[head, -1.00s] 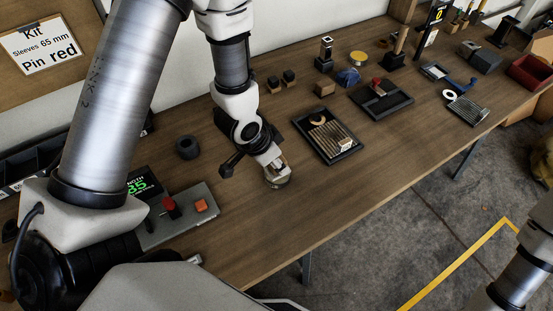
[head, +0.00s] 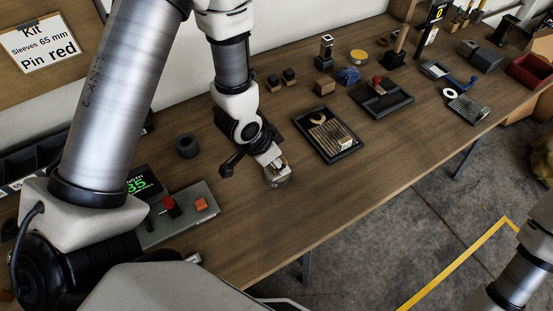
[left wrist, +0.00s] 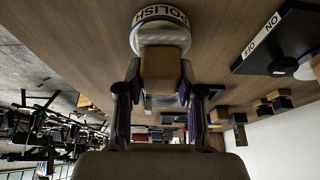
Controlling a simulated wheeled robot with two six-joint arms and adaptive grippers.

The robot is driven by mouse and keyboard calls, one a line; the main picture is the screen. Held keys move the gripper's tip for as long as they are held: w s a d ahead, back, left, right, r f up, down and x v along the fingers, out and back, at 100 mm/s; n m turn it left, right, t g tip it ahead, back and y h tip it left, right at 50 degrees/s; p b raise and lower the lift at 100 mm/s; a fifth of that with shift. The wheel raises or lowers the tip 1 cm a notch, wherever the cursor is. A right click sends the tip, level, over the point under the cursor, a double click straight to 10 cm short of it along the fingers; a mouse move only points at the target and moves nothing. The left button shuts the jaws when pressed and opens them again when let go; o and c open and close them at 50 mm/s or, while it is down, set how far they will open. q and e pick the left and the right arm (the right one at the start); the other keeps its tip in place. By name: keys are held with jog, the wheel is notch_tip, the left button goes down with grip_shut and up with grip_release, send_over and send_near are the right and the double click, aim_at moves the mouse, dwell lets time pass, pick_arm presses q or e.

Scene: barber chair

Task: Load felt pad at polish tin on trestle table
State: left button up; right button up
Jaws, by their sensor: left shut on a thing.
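The polish tin (head: 277,183) stands on the trestle table (head: 300,222), near the front edge. In the left wrist view the tin (left wrist: 160,17) shows at the top, with POLISH on its rim. My left gripper (head: 275,163) is above the tin, pointing down. In the left wrist view the gripper (left wrist: 159,88) is shut on a tan block, which I take as the felt pad (left wrist: 160,66). The pad's far end is at the tin's pale top; I cannot tell whether they touch. My right gripper is out of view.
A black tray with a ribbed insert (head: 314,153) lies to the right of the tin. A control box with red and orange knobs (head: 180,216) is at the left. A dark ring (head: 187,146) stands behind it. The table in front of the tin is clear.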

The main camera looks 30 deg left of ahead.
pick_arm(q)
jog(key=shift+f, duration=0.35)
jog(key=shift+s, duration=0.1)
dwell(1.1)
notch_tip(320, 180, up, 7)
jog(key=p, duration=0.6)
jog(key=shift+p, duration=0.35)
